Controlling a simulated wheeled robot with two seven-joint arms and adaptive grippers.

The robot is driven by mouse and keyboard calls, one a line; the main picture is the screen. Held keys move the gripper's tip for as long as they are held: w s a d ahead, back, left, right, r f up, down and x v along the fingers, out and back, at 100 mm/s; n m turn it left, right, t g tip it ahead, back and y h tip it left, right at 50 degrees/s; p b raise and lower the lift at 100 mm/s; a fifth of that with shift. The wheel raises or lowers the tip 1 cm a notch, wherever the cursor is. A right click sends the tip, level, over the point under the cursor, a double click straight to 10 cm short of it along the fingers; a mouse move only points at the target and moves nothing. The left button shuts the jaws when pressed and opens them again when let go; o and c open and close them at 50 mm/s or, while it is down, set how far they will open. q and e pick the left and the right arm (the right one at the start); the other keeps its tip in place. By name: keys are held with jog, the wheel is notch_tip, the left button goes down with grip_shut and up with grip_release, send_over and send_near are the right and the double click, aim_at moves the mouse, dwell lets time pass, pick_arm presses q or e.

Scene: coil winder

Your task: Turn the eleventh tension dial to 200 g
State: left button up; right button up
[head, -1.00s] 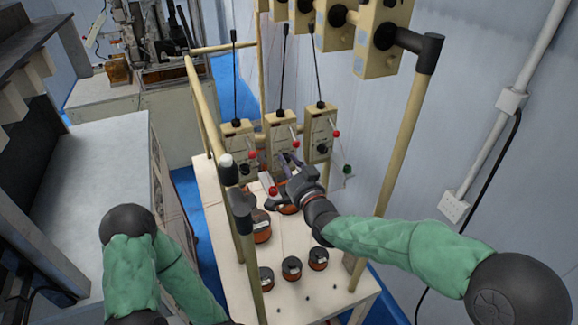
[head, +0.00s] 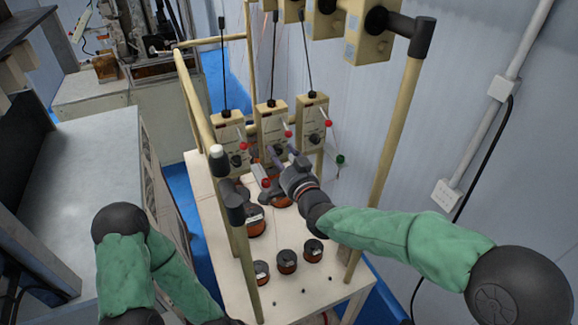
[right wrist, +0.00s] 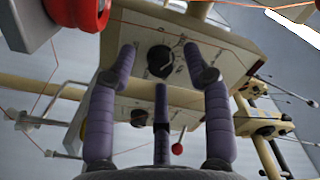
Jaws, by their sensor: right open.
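Three beige tension units hang in a row in the head view: the left unit (head: 226,131), the middle unit (head: 271,122) and the right unit (head: 311,112). Each has a dark dial low on its face; none is visibly marked as the eleventh. My right gripper (head: 275,156) is at the lower face of the middle unit. In the right wrist view, my right gripper (right wrist: 160,54) is open, its purple fingers either side of a black dial (right wrist: 160,63), with no clear contact. The dial's scale is too small to read. My left gripper is outside the view.
Copper wire spools (head: 286,261) stand on the pale table (head: 310,287) below the units. Beige frame posts (head: 392,150) rise at the right and near left. Thin wires and red-tipped arms stick out beside the units. A red spool part (right wrist: 78,14) is close in the right wrist view.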

jog(key=v, duration=1.1)
jog(key=shift+s, duration=0.35)
jog(key=shift+d, duration=0.1)
